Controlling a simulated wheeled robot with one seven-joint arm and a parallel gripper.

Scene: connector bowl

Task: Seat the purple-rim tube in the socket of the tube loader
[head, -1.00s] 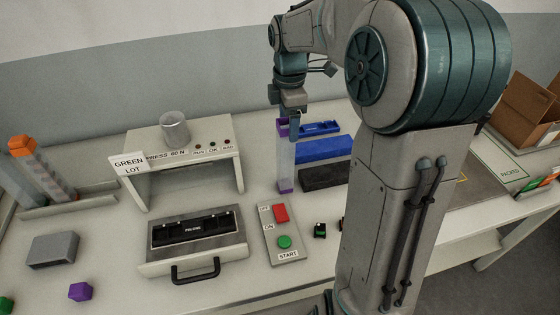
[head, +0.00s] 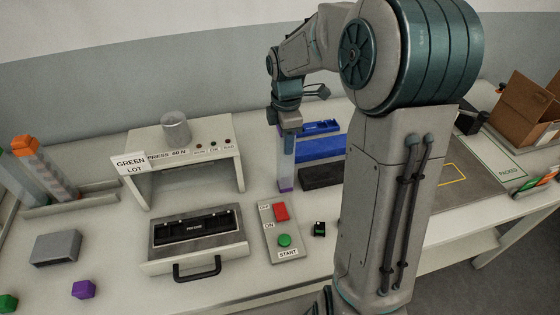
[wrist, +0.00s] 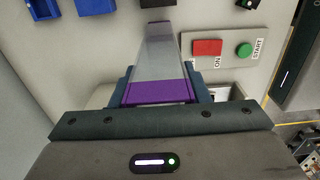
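The purple-rim tube (head: 287,165) is clear and tall, and stands upright in the head view with purple at its foot. Its upper rim is hidden by my gripper there, but shows purple in the wrist view (wrist: 160,92). My gripper (head: 286,128) points down over the tube's top. In the wrist view its two fingers (wrist: 162,85) flank the purple rim closely on both sides; whether they press on it is unclear. I cannot tell for sure which fixture is the tube loader, and no open socket shows clearly.
A black-topped fixture with a handle (head: 196,246) and a switch panel (head: 283,235) are in front. A press stand (head: 183,150) is to the left. Blue (head: 320,149) and black (head: 322,178) blocks lie right of the tube. An orange-rim tube (head: 55,175) leans in a rack at far left.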

